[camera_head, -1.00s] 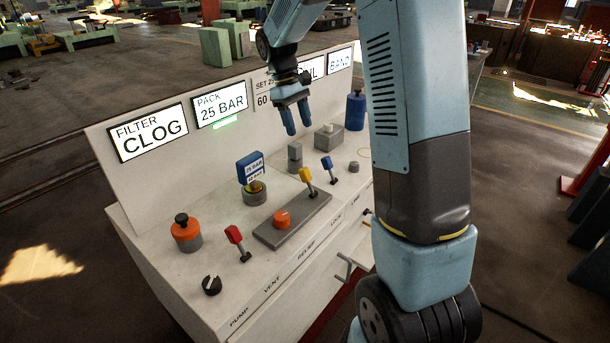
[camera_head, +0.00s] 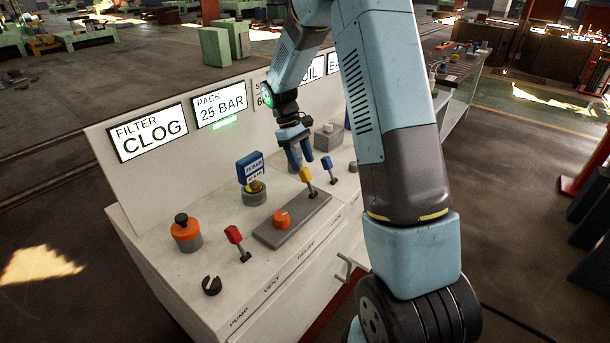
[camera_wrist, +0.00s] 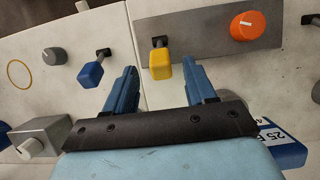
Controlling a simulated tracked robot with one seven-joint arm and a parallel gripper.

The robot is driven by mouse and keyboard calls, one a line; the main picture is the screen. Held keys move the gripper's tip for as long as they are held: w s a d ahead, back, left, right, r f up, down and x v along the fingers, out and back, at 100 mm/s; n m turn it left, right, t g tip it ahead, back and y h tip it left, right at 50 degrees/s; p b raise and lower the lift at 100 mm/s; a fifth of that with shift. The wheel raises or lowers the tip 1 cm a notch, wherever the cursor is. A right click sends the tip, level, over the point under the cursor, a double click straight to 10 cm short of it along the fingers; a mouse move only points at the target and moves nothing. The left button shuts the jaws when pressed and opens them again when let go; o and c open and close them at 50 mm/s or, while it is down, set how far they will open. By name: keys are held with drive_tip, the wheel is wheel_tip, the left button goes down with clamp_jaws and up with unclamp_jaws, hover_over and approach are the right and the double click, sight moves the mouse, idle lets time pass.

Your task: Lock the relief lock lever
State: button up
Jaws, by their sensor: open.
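The yellow-handled lever (camera_head: 306,175) stands on a grey plate (camera_head: 268,236) that it shares with an orange knob (camera_head: 282,218); I take it as the relief lock lever. My gripper (camera_head: 302,166) is open and empty, with its fingers pointing down just above and behind the yellow handle. In the wrist view, the yellow handle (camera_wrist: 161,66) shows in the gap between the two blue fingertips (camera_wrist: 163,72). I cannot tell whether the fingers have come down to its height; no contact is clear.
A blue lever (camera_head: 327,163) stands close to the right of the yellow one. A red lever (camera_head: 233,234) and an orange-and-grey cylinder (camera_head: 186,233) are to the left. A blue tag (camera_head: 250,166) stands behind the plate. The upright sign panel (camera_head: 150,140) borders the console's back.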

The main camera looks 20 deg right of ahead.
sight(305, 168)
drive_tip(key=shift+x, duration=2.75)
